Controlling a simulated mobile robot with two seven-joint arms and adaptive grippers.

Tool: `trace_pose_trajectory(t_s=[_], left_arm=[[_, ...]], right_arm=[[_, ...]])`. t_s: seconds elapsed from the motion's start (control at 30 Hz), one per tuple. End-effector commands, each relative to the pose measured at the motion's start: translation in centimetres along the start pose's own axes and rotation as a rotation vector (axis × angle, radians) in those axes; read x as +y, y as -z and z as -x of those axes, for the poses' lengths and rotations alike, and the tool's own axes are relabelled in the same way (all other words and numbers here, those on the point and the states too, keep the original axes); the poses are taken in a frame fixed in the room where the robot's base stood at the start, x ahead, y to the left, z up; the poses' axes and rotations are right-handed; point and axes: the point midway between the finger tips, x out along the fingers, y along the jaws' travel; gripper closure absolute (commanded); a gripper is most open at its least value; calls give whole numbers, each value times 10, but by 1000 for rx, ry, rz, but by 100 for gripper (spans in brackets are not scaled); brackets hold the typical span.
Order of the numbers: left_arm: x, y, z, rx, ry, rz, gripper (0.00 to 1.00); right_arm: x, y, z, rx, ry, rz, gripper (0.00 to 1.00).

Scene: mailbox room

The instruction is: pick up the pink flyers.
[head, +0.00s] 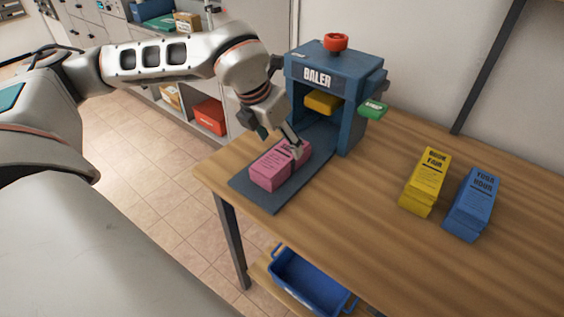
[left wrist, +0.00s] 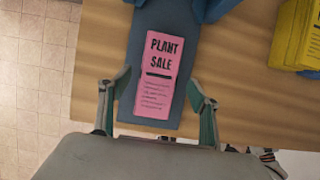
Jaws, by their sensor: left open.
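The pink flyers (head: 270,170) lie as a stack on the dark mat (head: 262,198) in front of the blue baler (head: 350,130). In the left wrist view the pink flyers (left wrist: 163,75) show "PLANT SALE" on top. My left gripper (head: 284,145) is over the stack, coming from its far side in the head view. In the left wrist view my left gripper (left wrist: 160,95) is open, with one finger on each side of the stack's lower part and a gap visible on both sides. My right gripper is in neither view.
A yellow flyer stack (head: 425,180) and a blue flyer stack (head: 472,203) stand on the wooden table (head: 375,245) to the right. The baler has a red knob (head: 336,42) and a green tab (head: 374,109). A blue bin (head: 305,280) sits below the table.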

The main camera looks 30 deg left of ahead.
Motion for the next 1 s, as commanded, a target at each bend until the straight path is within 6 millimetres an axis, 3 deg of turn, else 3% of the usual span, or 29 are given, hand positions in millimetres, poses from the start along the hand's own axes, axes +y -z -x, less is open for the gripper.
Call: trace_pose_trajectory(t_s=[0.2,0.47,0.7,1.0], left_arm=[[0,1,-26,2,0,1,38],[0,0,-28,1,0,1,38],[0,0,-28,1,0,1,97],[0,-1,-26,-1,0,1,100]], right_arm=[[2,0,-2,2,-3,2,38],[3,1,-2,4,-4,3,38],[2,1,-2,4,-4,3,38],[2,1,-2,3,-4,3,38]])
